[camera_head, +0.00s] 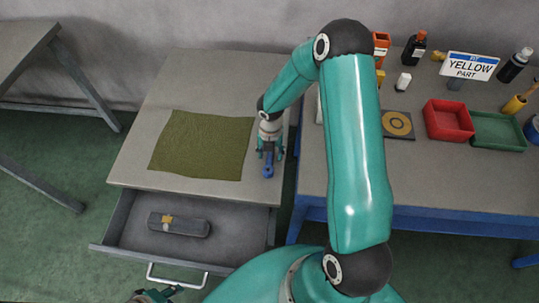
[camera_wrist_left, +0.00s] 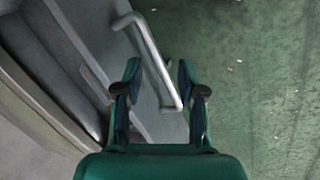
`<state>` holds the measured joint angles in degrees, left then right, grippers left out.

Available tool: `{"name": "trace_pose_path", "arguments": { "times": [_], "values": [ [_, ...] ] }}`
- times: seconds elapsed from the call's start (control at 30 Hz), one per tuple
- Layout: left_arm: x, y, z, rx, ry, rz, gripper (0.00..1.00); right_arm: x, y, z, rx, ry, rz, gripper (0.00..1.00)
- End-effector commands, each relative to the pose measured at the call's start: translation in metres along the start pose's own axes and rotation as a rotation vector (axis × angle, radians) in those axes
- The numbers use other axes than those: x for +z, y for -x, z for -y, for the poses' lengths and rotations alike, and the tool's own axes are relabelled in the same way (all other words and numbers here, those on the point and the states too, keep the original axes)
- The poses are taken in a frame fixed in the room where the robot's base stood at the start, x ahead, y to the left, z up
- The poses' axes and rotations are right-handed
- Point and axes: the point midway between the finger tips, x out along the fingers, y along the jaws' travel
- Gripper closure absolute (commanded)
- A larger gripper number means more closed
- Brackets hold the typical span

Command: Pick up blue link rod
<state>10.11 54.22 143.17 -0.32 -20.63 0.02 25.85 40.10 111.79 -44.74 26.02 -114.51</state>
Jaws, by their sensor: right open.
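The blue link rod (camera_head: 268,171) lies near the right edge of the left table's top, close to the green cloth. My right gripper (camera_head: 270,154) is open and points down at the rod's far end. Its fingers hide part of the rod, and I cannot tell whether they touch it. My left gripper (camera_head: 155,296) is at the bottom edge of the head view, in front of the drawer. In the left wrist view its fingers (camera_wrist_left: 159,72) are apart, with the drawer handle (camera_wrist_left: 150,50) showing between and beyond them.
The drawer (camera_head: 135,222) is open and holds a dark grey case (camera_head: 179,224). The olive cloth (camera_head: 202,145) covers much of the tabletop. The right table carries a red tray (camera_head: 447,120), a green tray (camera_head: 498,132), a yellow-part sign (camera_head: 470,66) and bottles.

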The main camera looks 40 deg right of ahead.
Motion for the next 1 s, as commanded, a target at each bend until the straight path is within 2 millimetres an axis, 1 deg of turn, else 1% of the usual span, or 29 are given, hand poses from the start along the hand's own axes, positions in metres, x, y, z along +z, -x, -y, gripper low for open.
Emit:
{"name": "trace_pose_path", "arguments": {
  "times": [0.1,0.27,0.5,0.57,0.6,1.0],
  "values": [
    [0.0,0.0,0.0,0.0,0.0,0.0,0.6,0.0002,-0.0039,-0.0001,0.001,0.001,0.001,0.48],
    [0.0001,-0.0001,0.0,0.0,0.0,0.0,0.6,0.0003,-0.0037,-0.0001,0.001,0.0,0.001,0.48],
    [0.0001,-0.0001,0.0,0.0,0.0,0.0,0.6,0.0002,-0.0035,-0.0001,0.001,0.001,0.001,0.88],
    [0.0001,-0.0001,0.0,0.0,0.0,0.0,0.6,0.0002,-0.0035,-0.0001,0.001,0.001,0.001,0.98],
    [0.0001,-0.0001,0.0,0.0,0.0,0.0,0.6,0.0002,-0.0035,-0.0001,0.001,0.001,0.001,1.0],
    [0.0001,0.0001,0.0,0.0,0.0,0.0,0.6,0.0005,-0.0017,-0.0005,0.001,0.001,0.002,1.0]
  ]
}}
